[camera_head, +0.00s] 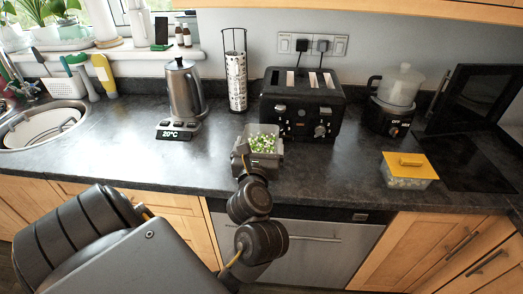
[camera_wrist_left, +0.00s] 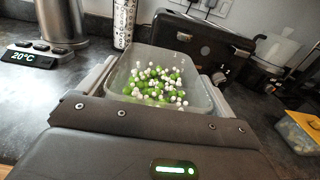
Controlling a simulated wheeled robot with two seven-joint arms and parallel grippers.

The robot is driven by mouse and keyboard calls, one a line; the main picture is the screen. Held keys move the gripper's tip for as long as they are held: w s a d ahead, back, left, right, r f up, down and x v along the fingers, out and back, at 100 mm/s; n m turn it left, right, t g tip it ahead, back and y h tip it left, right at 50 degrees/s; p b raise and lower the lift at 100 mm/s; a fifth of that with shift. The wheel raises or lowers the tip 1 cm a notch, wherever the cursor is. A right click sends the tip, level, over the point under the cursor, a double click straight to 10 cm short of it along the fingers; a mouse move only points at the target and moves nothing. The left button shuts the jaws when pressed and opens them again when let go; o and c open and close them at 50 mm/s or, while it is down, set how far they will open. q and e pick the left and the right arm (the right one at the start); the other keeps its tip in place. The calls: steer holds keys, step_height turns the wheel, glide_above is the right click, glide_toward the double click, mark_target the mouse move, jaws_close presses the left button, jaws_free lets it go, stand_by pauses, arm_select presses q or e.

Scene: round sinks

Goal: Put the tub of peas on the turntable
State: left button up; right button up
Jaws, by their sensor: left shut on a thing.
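The tub of peas (camera_head: 264,141) is a small clear open tub with green and white pieces in it. It is in front of the black toaster, over the counter. My left gripper (camera_head: 260,156) is shut on the tub. In the left wrist view the tub (camera_wrist_left: 160,110) sits between the two fingers, roughly level. I cannot tell whether its base touches the counter. A black microwave-like box (camera_head: 475,92) with a handle stands at the right. I cannot make out a turntable in either view. My right gripper is not in view.
The toaster (camera_head: 303,102) is right behind the tub. A kettle (camera_head: 182,88) stands left, a clear-bowled appliance (camera_head: 396,92) right. A yellow-lidded container (camera_head: 408,170) sits at the right front, near a dark flat panel (camera_head: 463,162). The counter (camera_head: 335,165) is clear between tub and container.

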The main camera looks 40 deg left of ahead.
mark_target(261, 149)
arm_select(q)
steer(key=f+b, duration=0.1)
steer(key=w+a+f+b, duration=0.1)
steer(key=shift+w+f, duration=0.1)
steer(key=shift+f, duration=0.25)
steer(key=shift+w+a+f, duration=0.55)
steer(key=shift+w+f, duration=0.2)
steer(key=shift+f, duration=0.1)
steer(key=shift+w+a+f, duration=0.15)
steer(key=shift+f, duration=0.1)
steer(key=shift+w+a+f+b, duration=0.1)
steer(key=shift+w+f+b, duration=0.1)
steer(key=shift+f+b, duration=0.15)
step_height(261, 149, down, 2)
steer(key=shift+f, duration=0.15)
steer(key=shift+a+f, duration=0.1)
steer(key=shift+f, duration=0.45)
steer(key=o, duration=1.1)
steer(key=shift+r, duration=0.1)
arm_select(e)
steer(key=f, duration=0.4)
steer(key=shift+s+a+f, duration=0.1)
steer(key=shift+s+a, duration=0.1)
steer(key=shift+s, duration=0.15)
